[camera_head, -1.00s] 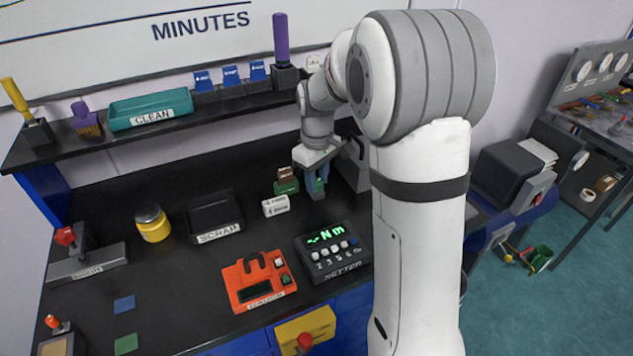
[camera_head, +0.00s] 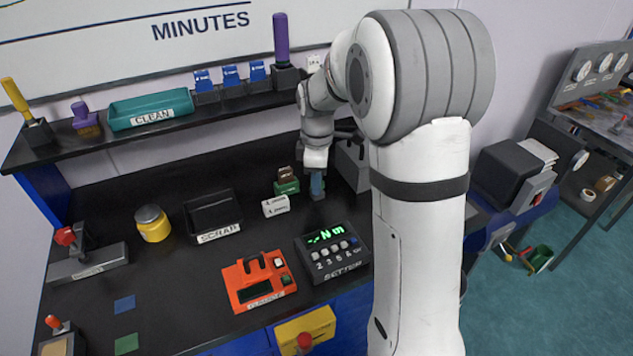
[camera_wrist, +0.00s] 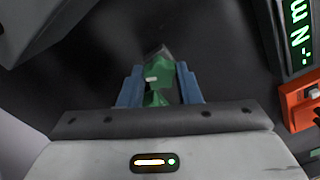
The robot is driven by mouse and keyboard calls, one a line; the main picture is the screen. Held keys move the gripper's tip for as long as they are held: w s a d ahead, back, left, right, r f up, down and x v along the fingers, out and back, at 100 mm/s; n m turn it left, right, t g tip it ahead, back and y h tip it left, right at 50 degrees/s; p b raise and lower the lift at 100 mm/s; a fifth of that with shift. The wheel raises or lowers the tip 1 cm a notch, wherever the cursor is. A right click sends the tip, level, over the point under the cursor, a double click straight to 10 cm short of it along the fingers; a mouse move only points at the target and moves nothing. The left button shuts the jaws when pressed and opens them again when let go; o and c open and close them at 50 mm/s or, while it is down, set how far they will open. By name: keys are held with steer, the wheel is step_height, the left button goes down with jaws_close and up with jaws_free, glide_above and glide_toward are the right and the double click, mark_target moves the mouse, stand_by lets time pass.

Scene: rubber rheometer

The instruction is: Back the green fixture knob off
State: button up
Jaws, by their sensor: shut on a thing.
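The green fixture knob (camera_wrist: 158,75) shows in the wrist view between the two blue fingers of my gripper (camera_wrist: 160,88). The fingers are shut on it, one on each side. A lighter mark shows on the knob, and a dark part lies just beyond it. In the head view my gripper (camera_head: 317,186) points down at the bench's back right, and its fingers hide the knob there.
A dark grey machine (camera_head: 352,162) stands close right of my gripper. A green block (camera_head: 287,187) and a white labelled block (camera_head: 275,206) are close left. The setter box (camera_head: 333,252) and orange device (camera_head: 259,281) lie in front.

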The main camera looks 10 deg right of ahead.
steer(key=shift+n, duration=0.9)
steer(key=n, duration=0.4)
steer(key=shift+n, duration=0.3)
steer(key=o, duration=0.8)
steer(key=shift+o, duration=0.2)
